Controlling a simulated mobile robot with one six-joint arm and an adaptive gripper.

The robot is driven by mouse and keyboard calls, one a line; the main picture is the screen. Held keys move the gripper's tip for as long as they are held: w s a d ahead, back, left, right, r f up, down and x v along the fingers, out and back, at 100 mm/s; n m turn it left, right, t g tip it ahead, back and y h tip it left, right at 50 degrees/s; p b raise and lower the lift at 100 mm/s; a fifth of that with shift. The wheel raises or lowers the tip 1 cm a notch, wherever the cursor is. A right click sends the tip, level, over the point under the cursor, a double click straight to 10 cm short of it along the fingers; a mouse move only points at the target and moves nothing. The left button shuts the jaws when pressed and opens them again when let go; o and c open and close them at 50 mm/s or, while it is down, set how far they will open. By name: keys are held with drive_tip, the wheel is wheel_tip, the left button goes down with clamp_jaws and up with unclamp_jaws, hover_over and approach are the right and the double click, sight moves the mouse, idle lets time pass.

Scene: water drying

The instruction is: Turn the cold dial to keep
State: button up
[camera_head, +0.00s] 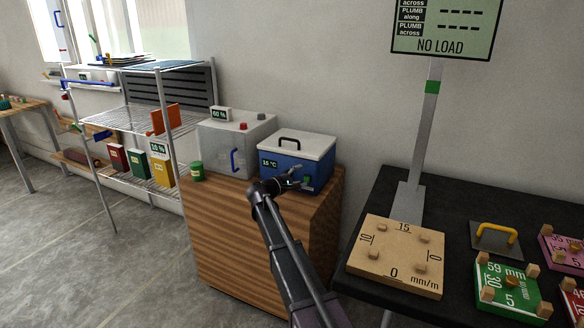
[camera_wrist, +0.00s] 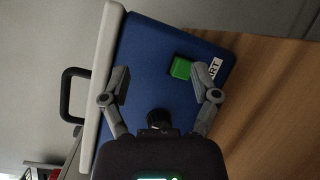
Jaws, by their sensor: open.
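The blue cool box (camera_head: 275,172) with a white lid and black handle stands on the wooden cabinet. A small display (camera_head: 269,162) on its front reads about 15 °C, too small to be sure. In the wrist view its blue front (camera_wrist: 150,55) appears sideways, with a green button (camera_wrist: 181,67) and a black round knob (camera_wrist: 158,117), likely the cold dial. My gripper (camera_wrist: 161,86) is open in front of this face, its fingers on either side of the knob, nothing held. It also shows in the head view (camera_head: 299,180). The knob's markings cannot be seen.
A wire shelf (camera_head: 140,122) stands further left. A dark table (camera_head: 400,192) with a wooden board (camera_head: 394,256) and coloured blocks is at right.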

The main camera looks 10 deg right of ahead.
drive_tip(key=s+d+r+m+g+y+p, duration=0.25)
drive_tip(key=s+r+p, duration=0.25)
drive_tip(key=s+p, duration=0.5)
drive_tip(key=s+d+r+m+g+y+p, duration=0.1)
drive_tip(key=s+r+m+g+y+p, duration=0.25)
drive_tip(key=s+r+p, duration=0.45)
drive_tip(key=s+a+r+m+g+y+p, duration=0.1)
drive_tip(key=s+a+r+m+y+p, duration=0.1)
drive_tip(key=s+r+p, duration=0.5)
drive_tip(key=s+a+r+m+g+y+p, duration=0.2)
drive_tip(key=s+a+r+y+p, duration=0.3)
drive_tip(key=s+p, duration=0.9)
wheel_tip(320, 180, up, 3)
drive_tip(key=m+y+p, duration=0.1)
drive_tip(key=y+p, duration=0.1)
drive_tip(key=p, duration=0.3)
drive_tip(key=shift+a+f, duration=0.15)
drive_tip(key=shift+a, duration=0.05)
drive_tip(key=c, duration=0.3)
